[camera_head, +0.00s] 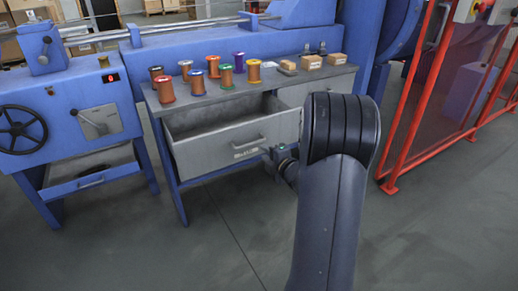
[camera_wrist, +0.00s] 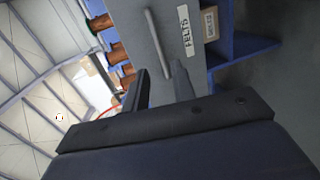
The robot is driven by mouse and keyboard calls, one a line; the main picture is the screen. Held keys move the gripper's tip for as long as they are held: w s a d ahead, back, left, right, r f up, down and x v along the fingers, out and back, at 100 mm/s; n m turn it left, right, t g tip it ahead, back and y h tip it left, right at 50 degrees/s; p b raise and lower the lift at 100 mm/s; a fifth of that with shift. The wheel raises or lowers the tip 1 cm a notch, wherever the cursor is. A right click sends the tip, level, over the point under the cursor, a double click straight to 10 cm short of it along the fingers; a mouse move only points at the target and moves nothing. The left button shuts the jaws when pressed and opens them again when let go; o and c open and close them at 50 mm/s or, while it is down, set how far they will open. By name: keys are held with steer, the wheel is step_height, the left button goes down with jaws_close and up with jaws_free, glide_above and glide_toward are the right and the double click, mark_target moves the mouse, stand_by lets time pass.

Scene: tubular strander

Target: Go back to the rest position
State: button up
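My gripper (camera_wrist: 161,77) is open in the wrist view, with its two dark fingers apart and nothing seen held between them. A grey drawer front (camera_wrist: 172,22) with a label reading FELTS and a bar handle (camera_wrist: 155,40) lies just ahead of the fingers. The near end of the handle appears close to the gap between the fingertips; I cannot tell if they touch. In the head view the grey drawer (camera_head: 232,152) stands pulled out of the bench and looks empty inside. My arm hides most of the gripper there, beside the drawer's right end.
Several coloured spools (camera_head: 196,82) and small cardboard boxes (camera_head: 311,62) stand on the bench top (camera_head: 215,100). A blue machine with a handwheel (camera_head: 20,130) is at the left. A red-framed fence (camera_head: 415,120) is at the right. The floor (camera_head: 230,235) in front is clear.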

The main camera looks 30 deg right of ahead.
mark_target(252, 144)
steer(key=b+x, duration=0.2)
steer(key=x, duration=0.8)
steer(key=shift+w, duration=0.55)
steer(key=shift+f, duration=0.1)
